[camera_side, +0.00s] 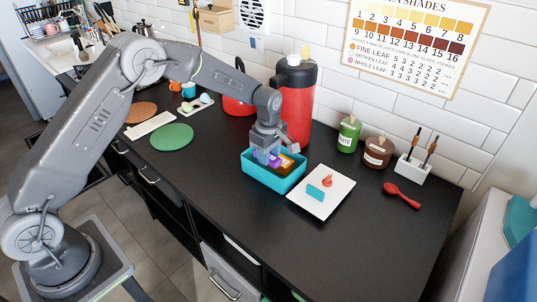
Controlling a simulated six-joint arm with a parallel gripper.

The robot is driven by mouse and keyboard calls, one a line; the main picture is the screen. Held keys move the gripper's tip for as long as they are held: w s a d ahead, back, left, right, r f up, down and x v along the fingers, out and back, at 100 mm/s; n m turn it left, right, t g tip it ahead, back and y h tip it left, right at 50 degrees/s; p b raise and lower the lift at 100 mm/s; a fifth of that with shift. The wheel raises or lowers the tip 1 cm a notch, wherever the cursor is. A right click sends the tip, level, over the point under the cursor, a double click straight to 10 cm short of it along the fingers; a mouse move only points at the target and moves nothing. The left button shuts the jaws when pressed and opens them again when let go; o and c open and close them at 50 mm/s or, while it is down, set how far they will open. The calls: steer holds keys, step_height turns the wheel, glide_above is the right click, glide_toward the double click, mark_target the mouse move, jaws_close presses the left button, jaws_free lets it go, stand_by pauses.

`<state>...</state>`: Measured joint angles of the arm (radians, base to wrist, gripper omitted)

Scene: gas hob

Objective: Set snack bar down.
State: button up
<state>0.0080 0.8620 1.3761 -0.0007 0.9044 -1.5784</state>
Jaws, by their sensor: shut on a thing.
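My gripper (267,152) points down over a teal bin (272,183) on the black counter. It is shut on a small item at the bin, which I take to be the snack bar (262,158), a purple piece between the fingers. The fingers cover much of it, so its exact outline is hard to tell. Purple and orange-brown items (286,162) show in the bin beside the fingers. I cannot tell whether the held piece touches the bin floor.
A white board (335,199) with a red and a teal item lies right of the bin. A large red dispenser (296,100) stands close behind. Green and brown jars (348,135), a white holder (411,169) and a red spoon (402,195) are to the right. The front right counter is clear.

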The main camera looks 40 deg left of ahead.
steer(key=shift+f, duration=0.2)
steer(key=shift+f, duration=0.1)
steer(key=shift+f, duration=0.45)
steer(key=o, duration=0.9)
